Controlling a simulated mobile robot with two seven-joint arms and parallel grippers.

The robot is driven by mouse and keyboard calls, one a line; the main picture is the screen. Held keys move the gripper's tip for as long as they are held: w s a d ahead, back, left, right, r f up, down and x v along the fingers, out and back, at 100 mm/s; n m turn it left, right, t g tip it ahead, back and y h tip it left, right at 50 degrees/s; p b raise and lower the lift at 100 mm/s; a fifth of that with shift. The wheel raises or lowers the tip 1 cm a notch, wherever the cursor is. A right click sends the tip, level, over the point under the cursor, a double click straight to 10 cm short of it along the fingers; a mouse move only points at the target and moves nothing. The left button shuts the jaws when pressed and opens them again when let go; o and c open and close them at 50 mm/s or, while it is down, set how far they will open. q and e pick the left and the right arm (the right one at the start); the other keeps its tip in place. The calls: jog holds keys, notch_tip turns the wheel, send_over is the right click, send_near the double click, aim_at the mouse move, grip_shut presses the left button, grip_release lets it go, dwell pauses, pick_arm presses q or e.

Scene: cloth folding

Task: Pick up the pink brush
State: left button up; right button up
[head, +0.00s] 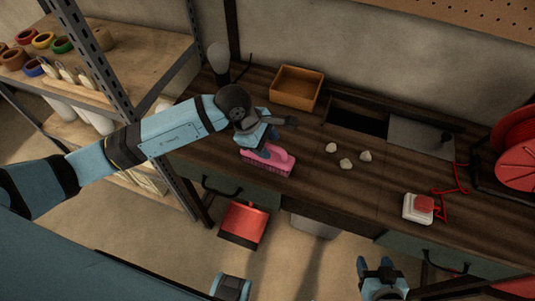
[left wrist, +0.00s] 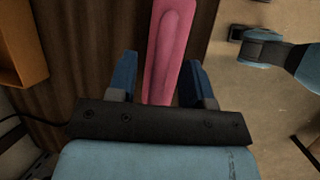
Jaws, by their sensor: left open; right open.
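The pink brush (head: 268,160) lies on the dark wooden workbench near its front edge, bristles down. My left gripper (head: 272,147) is open right above the brush and hides part of its top in the head view. In the left wrist view the pink brush (left wrist: 170,50) runs lengthwise between the two open blue fingers of my left gripper (left wrist: 160,82). I cannot tell whether the fingers touch it. My right gripper (head: 376,268) is open and empty, low in front of the bench, away from the brush.
A wooden box (head: 297,88) stands behind the brush, and several pale lumps (head: 346,163) lie to its right. A dark opening (head: 357,119) is in the bench top. A white box with a red button (head: 421,207) and red cable lie further right. A shelf (head: 140,50) stands at left.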

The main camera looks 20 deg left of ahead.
pick_arm(q)
jog(key=shift+x, duration=0.8)
jog(key=shift+r, duration=0.1)
grip_shut()
notch_tip(320, 180, up, 20)
jog(key=b, duration=0.1)
jog(key=shift+b, duration=0.35)
